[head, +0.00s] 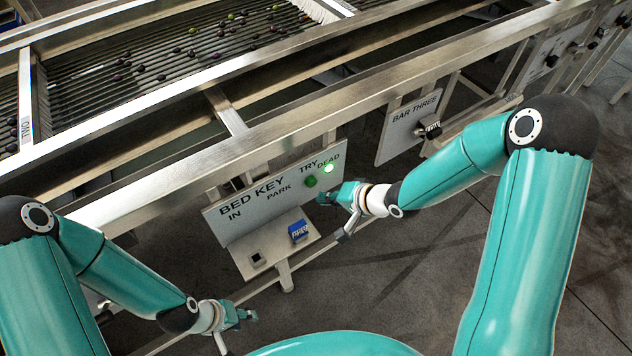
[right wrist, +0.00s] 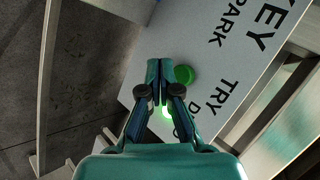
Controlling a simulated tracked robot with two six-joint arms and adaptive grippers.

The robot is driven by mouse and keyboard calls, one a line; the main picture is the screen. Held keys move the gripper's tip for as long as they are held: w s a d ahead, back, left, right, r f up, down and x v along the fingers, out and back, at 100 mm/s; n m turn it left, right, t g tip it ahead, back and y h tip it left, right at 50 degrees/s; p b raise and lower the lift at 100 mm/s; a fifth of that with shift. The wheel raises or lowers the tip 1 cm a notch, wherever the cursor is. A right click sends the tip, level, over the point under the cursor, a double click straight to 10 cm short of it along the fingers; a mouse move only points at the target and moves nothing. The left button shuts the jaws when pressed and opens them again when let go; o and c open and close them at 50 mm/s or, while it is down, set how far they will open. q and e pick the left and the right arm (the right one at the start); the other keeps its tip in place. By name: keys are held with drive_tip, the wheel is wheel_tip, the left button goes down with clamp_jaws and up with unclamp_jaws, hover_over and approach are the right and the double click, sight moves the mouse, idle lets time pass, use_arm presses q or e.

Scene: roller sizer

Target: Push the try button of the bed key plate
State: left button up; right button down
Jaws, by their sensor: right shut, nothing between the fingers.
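The bed key plate (head: 240,219) is a grey panel lettered BED KEY, IN, PARK, TRY and DEAD. The green try button (head: 311,181) sits below TRY; it also shows in the right wrist view (right wrist: 184,74). A bright green lamp (head: 329,168) glows by DEAD, partly behind my fingers in the right wrist view. My right gripper (head: 322,198) is shut and empty, its tips just below and right of the button in the head view. In the right wrist view its tips (right wrist: 160,66) lie beside the button; contact is unclear. My left gripper (head: 250,315) hangs low, away from the plate.
A small shelf (head: 272,250) under the plate carries a blue block (head: 298,230) and a dark square socket (head: 257,259). A BAR THREE plate (head: 400,125) with a knob stands to the right. The roller bed with scattered fruit lies behind a metal rail (head: 250,135).

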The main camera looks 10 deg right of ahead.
drive_tip(key=shift+s+d, duration=0.3)
drive_tip(key=shift+s, duration=0.5)
drive_tip(key=shift+s+d, duration=0.25)
drive_tip(key=shift+s, duration=0.5)
